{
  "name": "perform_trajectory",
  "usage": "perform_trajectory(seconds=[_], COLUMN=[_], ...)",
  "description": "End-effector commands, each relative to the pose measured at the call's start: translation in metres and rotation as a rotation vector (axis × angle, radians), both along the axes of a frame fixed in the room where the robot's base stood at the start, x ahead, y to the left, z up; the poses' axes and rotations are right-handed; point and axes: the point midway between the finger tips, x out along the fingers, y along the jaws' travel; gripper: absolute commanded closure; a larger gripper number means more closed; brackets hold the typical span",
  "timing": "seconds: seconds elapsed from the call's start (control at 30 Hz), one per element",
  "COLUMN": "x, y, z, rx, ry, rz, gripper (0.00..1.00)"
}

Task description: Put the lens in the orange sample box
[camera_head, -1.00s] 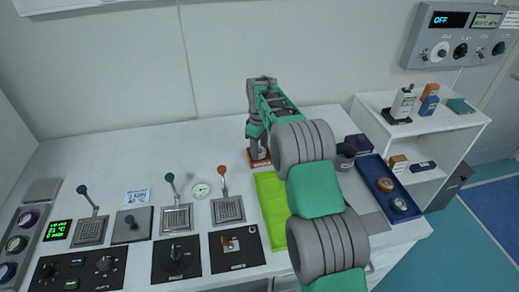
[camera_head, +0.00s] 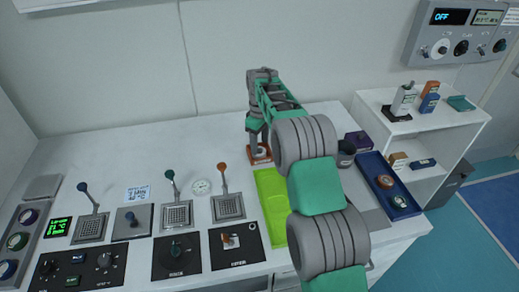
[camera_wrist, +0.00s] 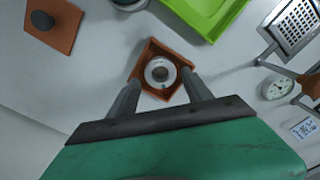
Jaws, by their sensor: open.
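The orange sample box (camera_wrist: 149,88) is open and square, on the white table below my gripper in the wrist view. Its orange edge also shows under the gripper in the head view (camera_head: 260,155). A round, pale ring with a grey centre, seemingly the lens (camera_wrist: 160,72), lies inside the box. My gripper (camera_wrist: 160,80) is open, its two fingers apart on either side of the box and the ring. I see no finger contact with the ring. In the head view my gripper (camera_head: 257,138) points down over the box.
A lime-green tray (camera_head: 270,195) lies near the box. A flat orange-brown piece with a dark knob (camera_wrist: 63,20) shows in the wrist view. Levers on metal plates (camera_head: 228,205) stand at left. A blue tray (camera_head: 370,163) with round items and a dark cup (camera_head: 345,158) are at right.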

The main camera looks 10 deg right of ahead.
Motion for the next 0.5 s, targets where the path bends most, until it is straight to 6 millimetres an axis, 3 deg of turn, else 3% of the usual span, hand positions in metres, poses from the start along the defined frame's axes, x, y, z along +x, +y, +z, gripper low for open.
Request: perform_trajectory(seconds=[0.2, 0.5], x=[0.001, -0.007], y=[0.0, 0.0], z=[0.056, 0.1], rx=[0.0, 0.0], ry=[-0.004, -0.011], rz=[0.0, -0.023], gripper=[0.42, 0.42])
